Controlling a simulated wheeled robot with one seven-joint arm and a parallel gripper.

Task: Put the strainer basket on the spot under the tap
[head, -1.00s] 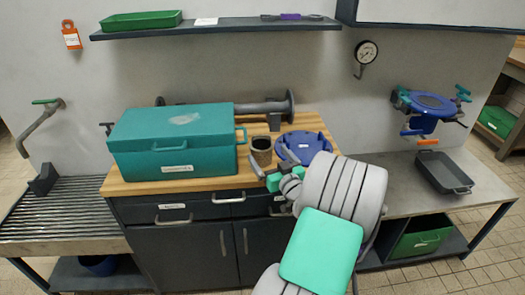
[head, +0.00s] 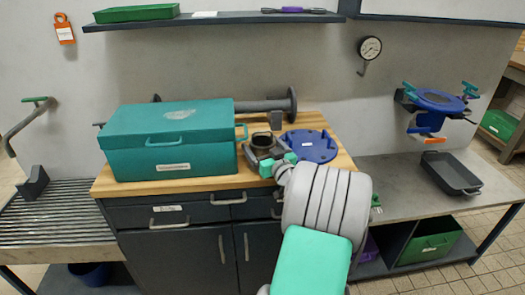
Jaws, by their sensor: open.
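The strainer basket (head: 261,138), a small dark round cup with an open top, stands upright on the wooden worktop, between the teal toolbox and the blue flange. My gripper (head: 263,150) is open, with its fingers low at the basket, apparently one on each side; contact cannot be told. The lower part of the basket is hidden by the gripper. The tap (head: 28,122), a grey bent pipe with a green handle, is at the far left. Below it is a slatted drain bench (head: 60,225) with a dark angled block (head: 34,184); no marked spot can be made out.
The large teal toolbox (head: 170,150) stands just left of the basket, between it and the tap. The blue flange (head: 311,146) lies close on the right, and a grey pipe piece (head: 265,106) lies behind. A shelf (head: 220,21) hangs above.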

